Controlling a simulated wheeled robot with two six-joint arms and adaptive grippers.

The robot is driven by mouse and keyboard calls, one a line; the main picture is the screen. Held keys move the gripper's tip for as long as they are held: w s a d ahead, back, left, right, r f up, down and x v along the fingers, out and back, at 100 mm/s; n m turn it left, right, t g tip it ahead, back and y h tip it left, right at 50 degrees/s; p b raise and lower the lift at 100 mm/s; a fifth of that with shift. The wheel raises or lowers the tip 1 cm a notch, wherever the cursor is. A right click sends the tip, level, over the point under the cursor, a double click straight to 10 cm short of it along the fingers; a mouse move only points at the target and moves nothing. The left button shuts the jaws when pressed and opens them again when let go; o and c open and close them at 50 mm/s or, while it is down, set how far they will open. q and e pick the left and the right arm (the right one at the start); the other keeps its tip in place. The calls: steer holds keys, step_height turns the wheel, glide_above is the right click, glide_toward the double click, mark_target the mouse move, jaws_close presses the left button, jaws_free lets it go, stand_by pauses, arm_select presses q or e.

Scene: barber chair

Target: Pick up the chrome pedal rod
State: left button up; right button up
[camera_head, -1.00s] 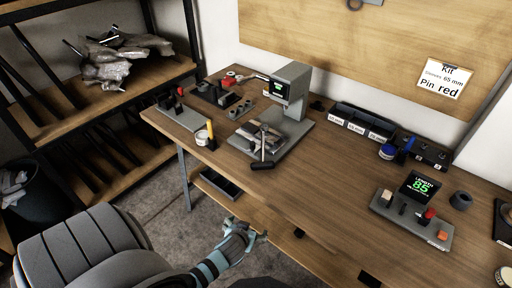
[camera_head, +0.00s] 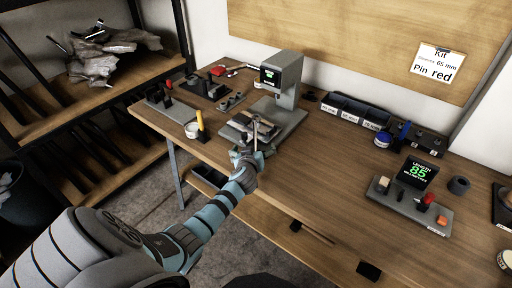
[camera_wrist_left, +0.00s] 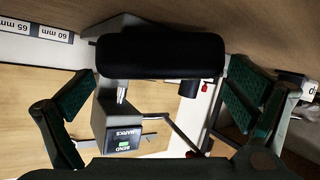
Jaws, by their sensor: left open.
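My left gripper (camera_head: 250,150) is at the front of the bending station, in front of a small grey machine (camera_head: 281,82). In the left wrist view its two green-padded fingers (camera_wrist_left: 160,95) are wide apart. A thick black grip (camera_wrist_left: 160,58) lies across the space between them, with a gap to each finger. A short chrome shaft (camera_wrist_left: 122,92) shows by the grip. In the head view a thin chrome upright (camera_head: 255,133) stands just behind the gripper, and the grip is hidden. A thin rod (camera_wrist_left: 185,132) shows beyond; I cannot tell which is the pedal rod. My right gripper is out of view.
A yellow-handled tool (camera_head: 200,121) and a white jar (camera_head: 191,130) stand left of the gripper. Labelled bins (camera_head: 352,116) run along the back. A length-display station (camera_head: 412,203) stands at right. The bench middle is clear.

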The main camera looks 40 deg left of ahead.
arm_select(q)
steer(key=shift+w+f, duration=0.1)
steer(key=c, duration=1.7)
step_height(320, 180, up, 20)
steer(key=p, duration=0.5)
steer(key=shift+p, duration=0.35)
